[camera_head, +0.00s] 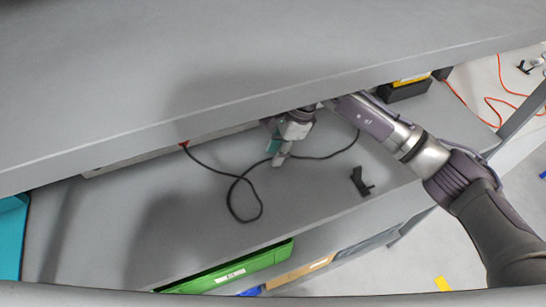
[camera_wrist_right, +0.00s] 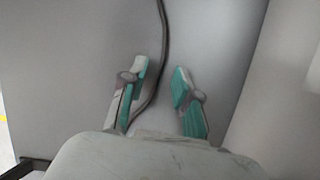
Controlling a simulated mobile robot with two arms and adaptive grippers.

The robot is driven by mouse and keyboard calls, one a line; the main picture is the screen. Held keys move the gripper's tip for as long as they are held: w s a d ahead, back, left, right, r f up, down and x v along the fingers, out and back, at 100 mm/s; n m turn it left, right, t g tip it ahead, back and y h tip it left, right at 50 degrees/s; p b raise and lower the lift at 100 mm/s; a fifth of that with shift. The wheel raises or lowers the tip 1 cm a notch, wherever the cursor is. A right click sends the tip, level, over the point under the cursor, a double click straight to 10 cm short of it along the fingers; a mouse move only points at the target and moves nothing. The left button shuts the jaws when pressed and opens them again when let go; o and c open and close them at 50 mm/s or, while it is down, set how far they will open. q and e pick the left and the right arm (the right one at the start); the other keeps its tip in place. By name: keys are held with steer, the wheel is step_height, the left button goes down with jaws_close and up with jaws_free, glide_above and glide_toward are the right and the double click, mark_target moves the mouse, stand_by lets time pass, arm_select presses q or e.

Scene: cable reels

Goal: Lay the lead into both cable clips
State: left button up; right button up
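The lead (camera_head: 247,178) is a thin black cable lying on the lower grey shelf. It runs from a red end at the back, makes a loop near the middle, and passes to the right near my right gripper (camera_head: 280,158). That gripper points down at the shelf. In the right wrist view, my right gripper (camera_wrist_right: 161,88) has its teal-padded fingers apart, and the lead (camera_wrist_right: 165,45) runs between them, nearer the left finger. One black cable clip (camera_head: 361,182) stands on the shelf, right of the gripper. I cannot make out a second clip. My left gripper is not in view.
The upper grey shelf (camera_head: 200,75) overhangs the back of the lower one. A green bin (camera_head: 230,270) and a cardboard-coloured bin (camera_head: 300,272) sit below the front edge. A black box (camera_head: 405,90) stands at the back right. The shelf's left part is clear.

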steer(key=shift+f, duration=0.1)
steer(key=shift+c, duration=0.2)
jaws_close()
stand_by(1.1)
steer(key=shift+r+p, duration=1.2)
steer(key=shift+r, duration=1.85)
